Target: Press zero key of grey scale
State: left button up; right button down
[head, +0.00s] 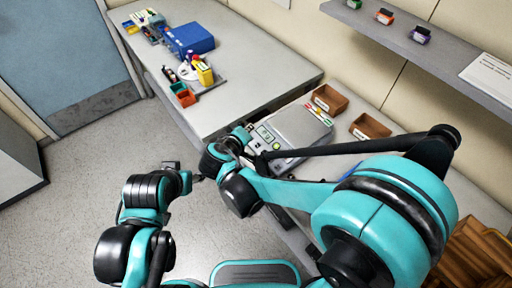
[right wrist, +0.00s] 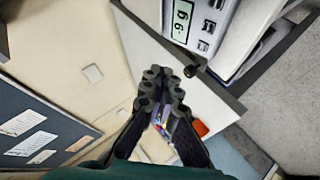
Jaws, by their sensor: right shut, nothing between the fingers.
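The grey scale (head: 299,127) stands on the counter in the head view, with its lit display and keys on the side facing my right arm. In the right wrist view, its display (right wrist: 182,20) shows a small reading in g, and several keys (right wrist: 207,28) sit beside the display. I cannot read which key is zero. My right gripper (right wrist: 160,78) is shut and empty, with its fingertips apart from the keys, to their lower left in that view. My right arm partly covers the scale in the head view. My left gripper (head: 175,167) hangs over the floor, its jaws unclear.
Brown bins (head: 329,99) and (head: 370,127) stand behind the scale, with small coloured items (head: 317,112) near it. A shelf (head: 440,50) overhangs at upper right.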

jog(key=shift+a+f, duration=0.1)
dwell(0.3)
jog(key=b, duration=0.6)
send_over(254, 150)
notch_tip(254, 150, down, 7)
jog(key=shift+a+f, duration=0.1)
jog(key=shift+a, duration=0.05)
jog(key=shift+w+d+f+b, duration=0.1)
jog(key=shift+d+f+b, duration=0.1)
jog(key=shift+f+b, duration=0.4)
jog(key=shift+f, duration=0.1)
dwell(0.4)
jog(key=shift+d+f+b, duration=0.1)
jog(key=shift+f+b, duration=0.2)
jog(key=shift+w+f+b, duration=0.1)
jog(key=shift+f+b, duration=0.2)
jog(key=shift+b, duration=0.05)
dwell(0.6)
jog(key=shift+r, duration=0.1)
jog(key=shift+r+p, duration=0.6)
jog(key=shift+r, duration=0.05)
jog(key=shift+r, duration=0.1)
